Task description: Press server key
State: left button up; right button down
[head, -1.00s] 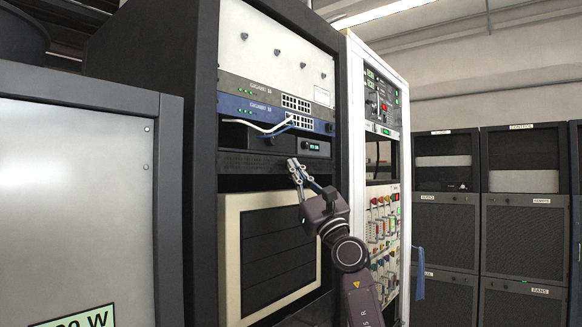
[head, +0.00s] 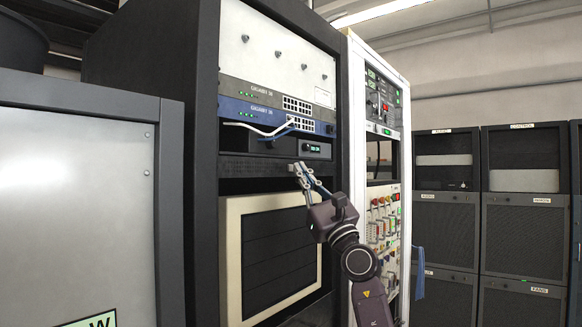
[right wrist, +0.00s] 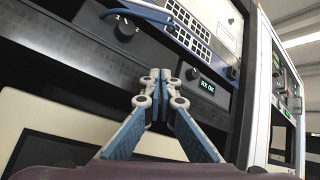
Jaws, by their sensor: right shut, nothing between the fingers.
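A black server unit (head: 314,149) with a small lit green display sits in the dark rack, below the blue switch. Its display and a round knob also show in the right wrist view (right wrist: 208,86). I cannot make out which part is the server key. My right gripper (head: 297,170) is shut and empty, its fingertips in front of the dark panel just below the server unit. In the right wrist view the closed fingertips (right wrist: 160,74) point at the rack front, left of the display. I cannot tell whether they touch it. My left gripper is not in view.
White and blue cables (head: 255,129) hang from the blue switch (head: 262,113) above the unit. A cream-framed panel (head: 233,275) is below my gripper. A white rack (head: 357,75) with coloured controls stands to the right, and a grey cabinet (head: 75,200) to the left.

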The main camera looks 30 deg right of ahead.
jog(key=shift+h, duration=0.3)
jog(key=shift+s+d+p, duration=0.25)
jog(key=shift+s+d, duration=0.05)
jog(key=shift+s, duration=0.45)
jog(key=shift+s+d+p, duration=0.3)
jog(key=shift+s+d, duration=0.05)
jog(key=shift+s, duration=0.35)
jog(key=shift+s+d+p, duration=0.25)
jog(key=shift+s+d, duration=0.05)
jog(key=shift+s, duration=0.45)
